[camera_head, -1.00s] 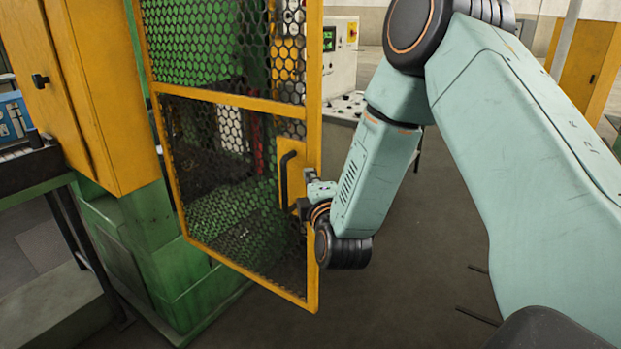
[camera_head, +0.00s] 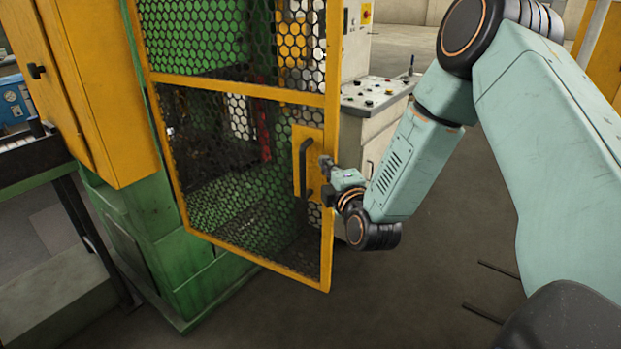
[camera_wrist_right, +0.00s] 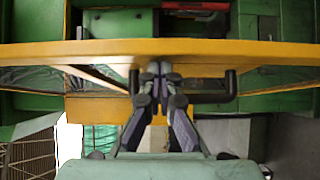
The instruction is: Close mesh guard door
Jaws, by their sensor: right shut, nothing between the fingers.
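The mesh guard door (camera_head: 325,225) has a yellow frame and dark mesh. It stands swung out from the green machine, its free right edge toward me. Its black bar handle (camera_head: 302,165) sits on a yellow plate near that edge. My right gripper (camera_head: 326,180) is shut and empty, just right of the handle. In the right wrist view the closed fingertips (camera_wrist_right: 154,72) are at the door's yellow frame (camera_wrist_right: 240,52), beside the dark handle (camera_wrist_right: 228,92). Whether they touch it I cannot tell. My left gripper is out of view.
A yellow cabinet (camera_head: 95,100) on the green machine base (camera_head: 165,260) stands left of the door. A control console (camera_head: 372,95) with buttons stands behind the door, to its right. The grey floor (camera_head: 420,290) in front is mostly open, with thin dark bars at the right.

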